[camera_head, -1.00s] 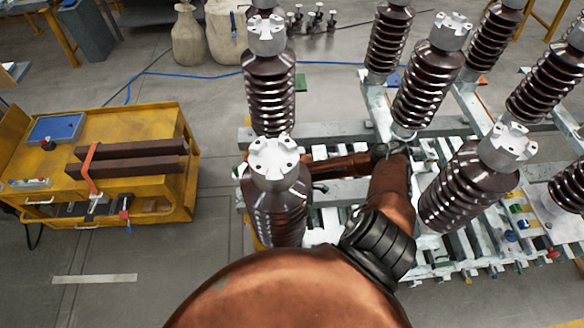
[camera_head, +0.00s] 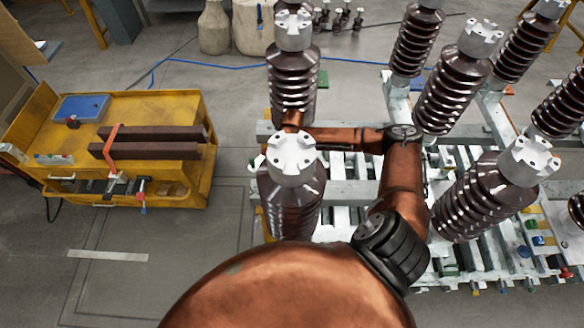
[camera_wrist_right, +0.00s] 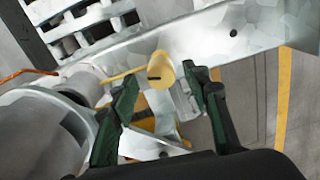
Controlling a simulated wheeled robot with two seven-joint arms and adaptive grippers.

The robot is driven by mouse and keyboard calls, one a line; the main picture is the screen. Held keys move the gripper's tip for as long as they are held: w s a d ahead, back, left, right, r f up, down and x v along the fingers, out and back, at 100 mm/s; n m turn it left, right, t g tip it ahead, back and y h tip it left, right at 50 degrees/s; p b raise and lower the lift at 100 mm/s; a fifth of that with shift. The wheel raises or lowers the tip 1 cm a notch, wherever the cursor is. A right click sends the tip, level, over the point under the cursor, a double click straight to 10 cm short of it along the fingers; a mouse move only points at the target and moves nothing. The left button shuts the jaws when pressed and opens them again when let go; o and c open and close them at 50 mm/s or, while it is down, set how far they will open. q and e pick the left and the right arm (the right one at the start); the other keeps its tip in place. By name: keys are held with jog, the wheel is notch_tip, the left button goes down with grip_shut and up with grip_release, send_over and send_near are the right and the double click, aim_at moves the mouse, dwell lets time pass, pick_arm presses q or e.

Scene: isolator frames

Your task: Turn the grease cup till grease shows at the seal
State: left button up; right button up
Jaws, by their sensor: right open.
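A small yellow cylinder with a dark slot in its end, which looks like the grease cup (camera_wrist_right: 160,69), shows in the right wrist view beside a grey metal beam. A thin yellow rod runs left from it. My right gripper (camera_wrist_right: 163,88) is open, its two dark green fingers on either side of the cup in the picture. I see no clear contact, and cannot tell the depth between them. No grease can be made out, and the seal is not clearly seen. In the head view my copper right arm reaches left between the insulators, its gripper hidden. My left gripper is not in view.
Brown ribbed insulators (camera_head: 452,90) with grey caps stand on a pale steel frame (camera_head: 345,190) around my arm. A large round grey part (camera_wrist_right: 40,135) is close to the left finger. A yellow cart (camera_head: 180,112) stands left, with open floor between.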

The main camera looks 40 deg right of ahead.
jog(key=shift+f, duration=1.15)
jog(key=shift+r, duration=0.1)
jog(key=c, duration=1.2)
